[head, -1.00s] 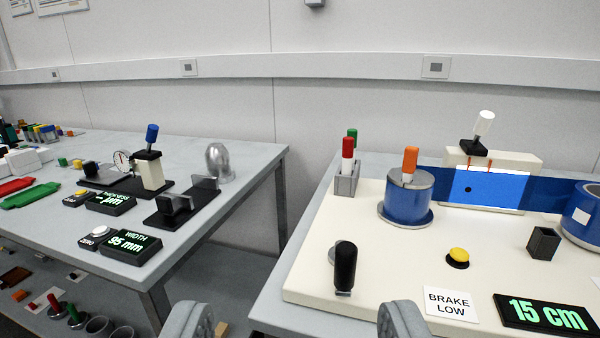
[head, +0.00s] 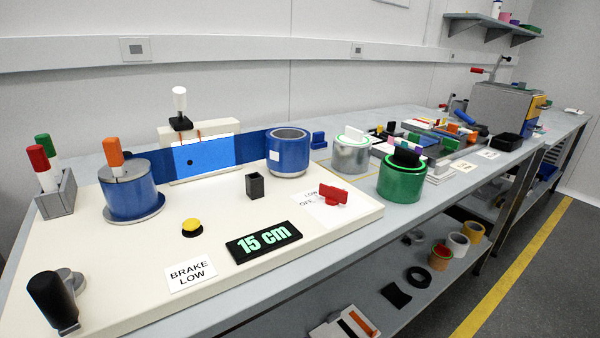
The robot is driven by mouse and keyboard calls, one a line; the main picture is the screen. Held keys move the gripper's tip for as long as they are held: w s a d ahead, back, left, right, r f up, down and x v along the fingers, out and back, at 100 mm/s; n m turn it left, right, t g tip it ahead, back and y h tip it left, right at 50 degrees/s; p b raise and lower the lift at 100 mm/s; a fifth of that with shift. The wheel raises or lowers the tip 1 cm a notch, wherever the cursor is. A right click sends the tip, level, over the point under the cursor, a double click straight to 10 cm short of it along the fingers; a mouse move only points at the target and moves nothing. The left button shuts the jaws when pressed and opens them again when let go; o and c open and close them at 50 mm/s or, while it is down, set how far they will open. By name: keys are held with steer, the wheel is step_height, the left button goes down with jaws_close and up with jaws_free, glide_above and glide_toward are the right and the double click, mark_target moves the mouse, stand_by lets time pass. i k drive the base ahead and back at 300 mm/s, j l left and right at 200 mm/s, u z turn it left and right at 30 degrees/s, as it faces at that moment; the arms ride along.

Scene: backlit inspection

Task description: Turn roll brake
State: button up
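The inspection rig is a cream board (head: 120,262) on the grey bench. A red turn knob (head: 334,193) stands near its right end, on a white label (head: 316,210) with partly hidden lettering that seems to read LOW and OFF. A white sign reading BRAKE LOW (head: 189,274) lies near the front edge. A blue roll with an orange handle (head: 131,192) stands at left, and another blue roll (head: 288,153) stands at right, with blue film between them across a lit panel (head: 206,156). My gripper is out of view.
A black crank handle (head: 52,300) stands at front left. A yellow button (head: 192,228), a 15 cm display (head: 263,242) and a small black cup (head: 255,186) sit on the board. A green roll (head: 402,178) and a grey roll (head: 350,152) stand to the right.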

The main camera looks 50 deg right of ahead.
mark_target(334, 196)
steer(key=z, duration=1.4)
